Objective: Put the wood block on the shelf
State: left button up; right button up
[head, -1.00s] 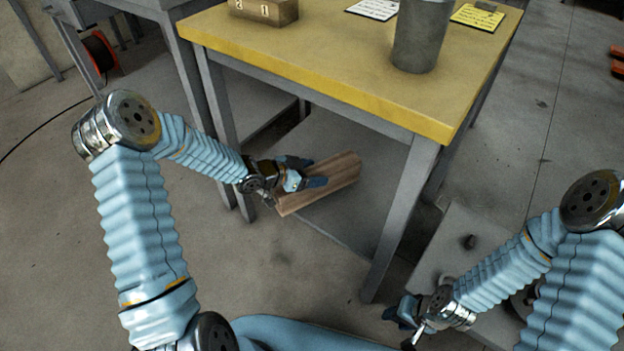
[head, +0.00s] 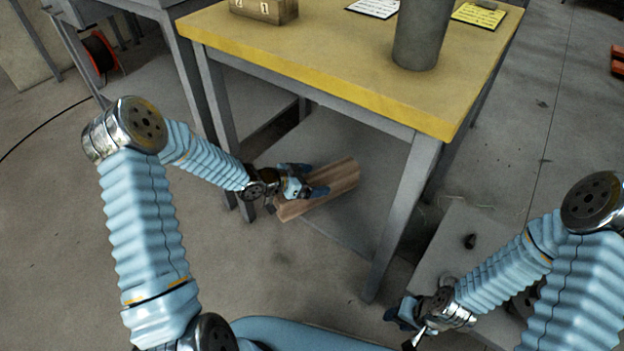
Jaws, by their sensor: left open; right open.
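The wood block (head: 340,180) is a long brown piece under the yellow-topped table. It appears to lie on the grey lower shelf (head: 355,225), with its near-left end close to the shelf's front edge. My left gripper (head: 312,179) is open at the left part of the block, with its blue fingers over or beside it. The gripper hides part of the block, and I cannot tell whether the fingers touch it. My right gripper (head: 405,325) is at the lower right, away from the block, open and empty.
The yellow tabletop (head: 330,60) overhangs the shelf, and a front leg (head: 402,220) stands right of the block. On top are a grey cylinder (head: 421,35), a numbered wooden box (head: 263,10) and cards. A cable reel (head: 100,52) stands at the back left.

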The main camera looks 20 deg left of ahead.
pick_arm(q)
jog(key=shift+a+r, duration=0.1)
jog(key=shift+r, duration=0.15)
jog(key=p+v, duration=0.2)
jog(key=v, duration=0.9)
jog(key=shift+s+a, duration=0.2)
jog(key=shift+s, duration=0.15)
